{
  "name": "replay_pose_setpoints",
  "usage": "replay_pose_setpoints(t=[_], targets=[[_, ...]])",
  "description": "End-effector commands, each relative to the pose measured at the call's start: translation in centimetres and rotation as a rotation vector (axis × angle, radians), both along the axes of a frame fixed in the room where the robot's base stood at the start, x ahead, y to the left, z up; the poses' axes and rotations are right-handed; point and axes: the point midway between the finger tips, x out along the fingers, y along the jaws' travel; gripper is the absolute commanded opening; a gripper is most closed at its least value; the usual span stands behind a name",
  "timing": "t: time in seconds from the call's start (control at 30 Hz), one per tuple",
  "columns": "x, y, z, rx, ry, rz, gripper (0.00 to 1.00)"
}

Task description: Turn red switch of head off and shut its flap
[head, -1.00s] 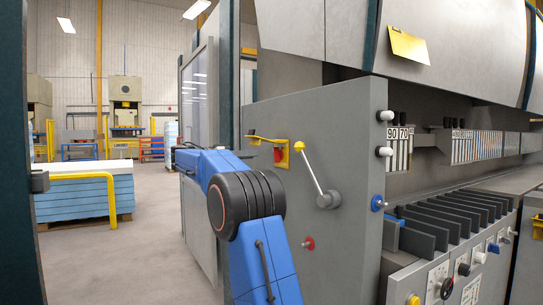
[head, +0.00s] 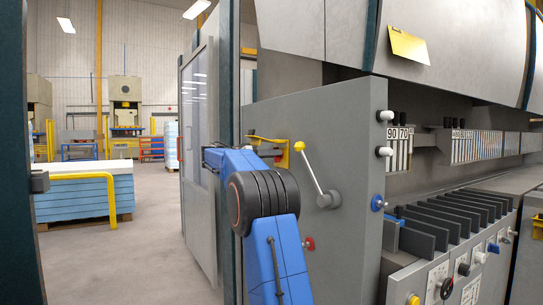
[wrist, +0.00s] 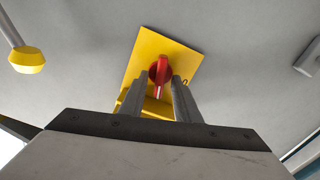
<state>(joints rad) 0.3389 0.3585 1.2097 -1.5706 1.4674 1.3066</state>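The red switch (wrist: 159,70) sits on a yellow plate (wrist: 170,48) on the grey machine wall. In the wrist view its handle stands upright in the picture, with a white mark at the lower end and a "0" on the plate to the right. The yellow flap (head: 264,140) stands out from the wall above the switch. It also shows in the wrist view (wrist: 130,103), partly behind a finger. My gripper (wrist: 160,79) is open, its fingers apart on either side of the handle; contact cannot be told.
A lever with a yellow knob (head: 300,146) is close beside the plate; its knob also shows in the wrist view (wrist: 27,60). A red knob (head: 308,243) is lower on the wall. A glass-panelled door (head: 196,140) stands left of my arm.

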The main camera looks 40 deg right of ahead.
Motion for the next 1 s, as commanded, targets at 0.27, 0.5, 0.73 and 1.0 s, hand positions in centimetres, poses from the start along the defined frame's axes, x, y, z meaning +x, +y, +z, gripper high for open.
replay_pose_setpoints(t=[0.27, 0.5, 0.73, 1.0], targets=[[0.01, 0.03, -0.01, 0.000, 0.000, 0.000, 0.00], [0.03, 0.03, -0.02, 0.003, 0.014, 0.000, 0.00], [0.10, 0.02, -0.04, 0.025, 0.103, 0.000, 0.00], [0.24, 0.00, -0.10, 0.076, 0.317, 0.000, 0.00]])
